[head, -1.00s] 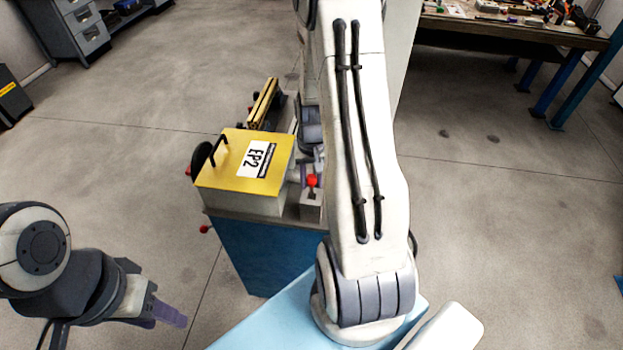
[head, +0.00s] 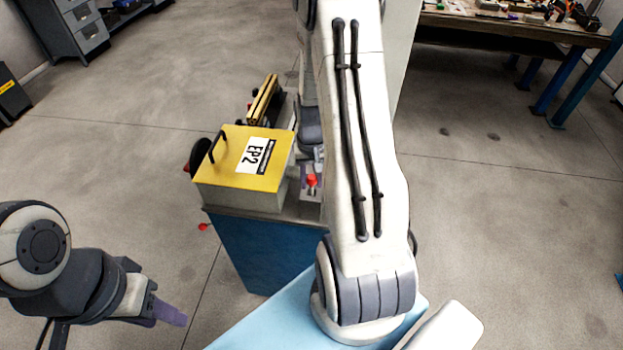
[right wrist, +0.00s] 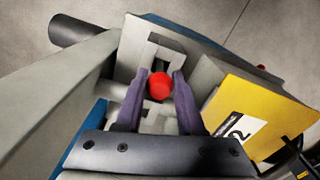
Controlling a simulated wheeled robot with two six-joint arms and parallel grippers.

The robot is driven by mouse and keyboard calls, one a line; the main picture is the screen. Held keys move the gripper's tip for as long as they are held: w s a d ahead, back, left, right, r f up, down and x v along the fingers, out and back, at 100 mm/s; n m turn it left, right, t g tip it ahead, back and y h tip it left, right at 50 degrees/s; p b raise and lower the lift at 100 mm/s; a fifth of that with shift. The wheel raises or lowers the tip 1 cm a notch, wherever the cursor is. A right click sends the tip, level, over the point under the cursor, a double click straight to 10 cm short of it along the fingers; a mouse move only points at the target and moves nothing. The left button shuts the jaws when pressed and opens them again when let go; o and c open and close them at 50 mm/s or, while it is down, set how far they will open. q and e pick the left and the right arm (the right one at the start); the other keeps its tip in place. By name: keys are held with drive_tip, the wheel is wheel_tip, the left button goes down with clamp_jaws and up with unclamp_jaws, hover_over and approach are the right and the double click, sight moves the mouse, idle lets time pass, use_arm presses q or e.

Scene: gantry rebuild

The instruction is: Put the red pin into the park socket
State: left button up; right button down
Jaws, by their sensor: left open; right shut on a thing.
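The red pin (head: 312,181) shows its red head over the near right part of the stand, just left of my right arm. In the right wrist view the red pin (right wrist: 160,86) is between the two purple fingers of my right gripper (right wrist: 160,80), which is shut on it. A grey block with a dark slot (right wrist: 162,52) lies beyond the pin. I cannot tell which opening is the park socket, and the pin's lower end is hidden. My left gripper (head: 172,314) is open and empty at lower left, away from the stand.
A yellow cover marked EP2 (head: 250,155) stands beside the pin, and its yellow top (right wrist: 262,115) is right of the fingers. The blue stand (head: 245,250) carries it. A brass-coloured bar (head: 263,100) is behind. A workbench (head: 510,30) is far right. Open floor lies on both sides.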

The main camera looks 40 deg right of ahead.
drive_tip(key=shift+f, duration=0.15)
unclamp_jaws()
idle(0.4)
drive_tip(key=shift+r+p, duration=3.35)
drive_tip(key=shift+r, duration=0.65)
